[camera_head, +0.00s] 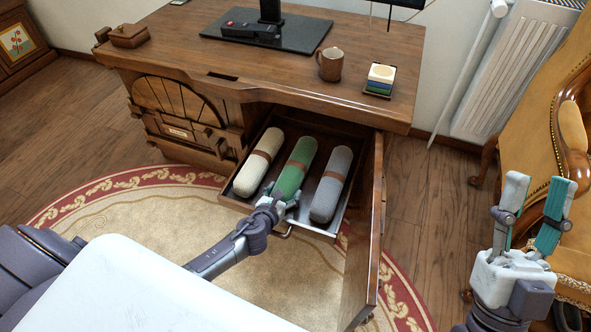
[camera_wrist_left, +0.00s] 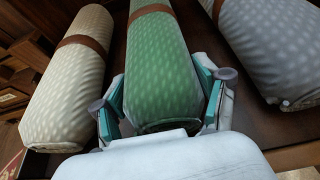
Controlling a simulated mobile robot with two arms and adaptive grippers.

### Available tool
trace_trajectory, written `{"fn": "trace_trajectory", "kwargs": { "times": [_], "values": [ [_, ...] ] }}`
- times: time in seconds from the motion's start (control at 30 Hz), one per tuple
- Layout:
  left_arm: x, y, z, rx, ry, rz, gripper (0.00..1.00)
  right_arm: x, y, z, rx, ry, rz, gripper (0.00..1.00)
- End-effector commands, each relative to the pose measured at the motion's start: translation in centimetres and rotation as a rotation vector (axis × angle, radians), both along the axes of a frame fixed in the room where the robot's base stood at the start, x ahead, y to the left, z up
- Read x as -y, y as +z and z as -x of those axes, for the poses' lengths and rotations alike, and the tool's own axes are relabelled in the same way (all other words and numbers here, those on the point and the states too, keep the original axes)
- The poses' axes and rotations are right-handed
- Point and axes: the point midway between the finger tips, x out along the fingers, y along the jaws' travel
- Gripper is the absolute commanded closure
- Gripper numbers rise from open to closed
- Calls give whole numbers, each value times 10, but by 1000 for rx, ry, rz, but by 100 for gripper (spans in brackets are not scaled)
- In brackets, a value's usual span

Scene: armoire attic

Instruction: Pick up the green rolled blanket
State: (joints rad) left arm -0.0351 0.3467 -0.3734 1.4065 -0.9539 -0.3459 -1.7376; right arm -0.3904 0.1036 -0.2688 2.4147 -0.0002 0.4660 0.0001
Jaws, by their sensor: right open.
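The green rolled blanket (camera_head: 299,165) lies in an open drawer, between a cream roll and a grey roll, with a brown band around it. In the left wrist view the green roll (camera_wrist_left: 160,75) runs away from the camera. My left gripper (camera_head: 281,194) is at its near end. The fingers of my left gripper (camera_wrist_left: 160,95) stand on either side of the roll, close to its sides; whether they press on it I cannot tell. The roll appears to rest in the drawer. My right gripper (camera_head: 540,198) is open and empty at the far right, away from the drawer.
The cream roll (camera_head: 256,166) and grey roll (camera_head: 330,184) lie close on both sides in the drawer (camera_head: 233,204). An open wooden door (camera_head: 365,240) stands right of it. The desk top (camera_head: 190,50) overhangs the drawer's back. An armchair (camera_head: 555,90) is at right.

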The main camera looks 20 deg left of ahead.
Motion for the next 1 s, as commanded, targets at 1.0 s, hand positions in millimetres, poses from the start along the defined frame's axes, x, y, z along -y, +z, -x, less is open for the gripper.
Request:
{"fn": "trace_trajectory", "kwargs": {
  "times": [1.0],
  "values": [
    [0, 26, -1, 3, -1, -1, 78, -4, -47, -45, -384, -21, 113, 59]
  ]
}}
